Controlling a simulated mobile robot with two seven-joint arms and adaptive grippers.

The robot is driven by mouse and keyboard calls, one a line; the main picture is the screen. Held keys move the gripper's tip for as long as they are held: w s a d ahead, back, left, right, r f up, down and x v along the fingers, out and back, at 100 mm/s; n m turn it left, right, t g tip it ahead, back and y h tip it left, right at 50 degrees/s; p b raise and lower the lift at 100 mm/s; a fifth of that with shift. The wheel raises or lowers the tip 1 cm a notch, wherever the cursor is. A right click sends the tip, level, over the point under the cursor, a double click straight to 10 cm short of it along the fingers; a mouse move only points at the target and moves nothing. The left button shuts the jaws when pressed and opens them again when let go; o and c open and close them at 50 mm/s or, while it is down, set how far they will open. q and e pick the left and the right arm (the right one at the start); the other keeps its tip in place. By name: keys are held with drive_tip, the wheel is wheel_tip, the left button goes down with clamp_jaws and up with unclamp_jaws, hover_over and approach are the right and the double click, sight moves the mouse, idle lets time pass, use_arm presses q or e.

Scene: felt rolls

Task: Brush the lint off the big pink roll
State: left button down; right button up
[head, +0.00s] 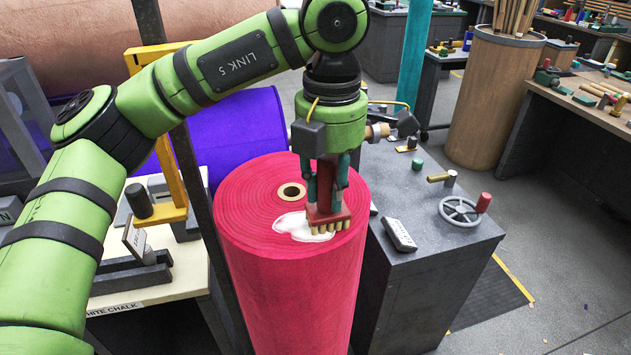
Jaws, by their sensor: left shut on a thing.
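The big pink roll (288,285) stands upright in the middle of the head view, with a tan core hole (291,191) in its top face. A white patch of lint (292,228) lies on the top, in front of the core. My left gripper (327,190) points down over the roll's top and is shut on a red-brown brush (325,214). The brush's pale bristles are at the right part of the lint and appear to touch the top face; the brush covers some of it. My right gripper does not show.
A grey cabinet (440,262) with a handwheel (465,211) and knobs stands close on the right. A pale bench (180,287) with tools stands on the left. A purple roll (238,130) lies behind. Open floor (560,255) shows at the far right.

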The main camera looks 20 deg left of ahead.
use_arm(q)
drive_tip(key=shift+w+d, duration=0.15)
drive_tip(key=shift+s+a+f+b, duration=0.15)
drive_tip(key=shift+s+a+b, duration=0.15)
drive_tip(key=shift+a+b, duration=0.1)
drive_tip(key=shift+s+a+b, duration=0.6)
drive_tip(key=shift+s+a, duration=0.2)
drive_tip(key=shift+a, duration=0.3)
drive_tip(key=shift+s+a, duration=0.1)
drive_tip(key=shift+s+a, duration=0.55)
drive_tip(key=shift+a, duration=0.3)
drive_tip(key=shift+s+a, duration=0.5)
drive_tip(key=shift+a, duration=0.35)
drive_tip(key=shift+d, duration=0.1)
drive_tip(key=shift+w+d+p, duration=0.25)
drive_tip(key=shift+w+d, duration=0.3)
drive_tip(key=shift+d, duration=0.25)
drive_tip(key=shift+w+d+p, duration=0.2)
drive_tip(key=shift+w+d, duration=0.35)
drive_tip(key=shift+d, duration=0.25)
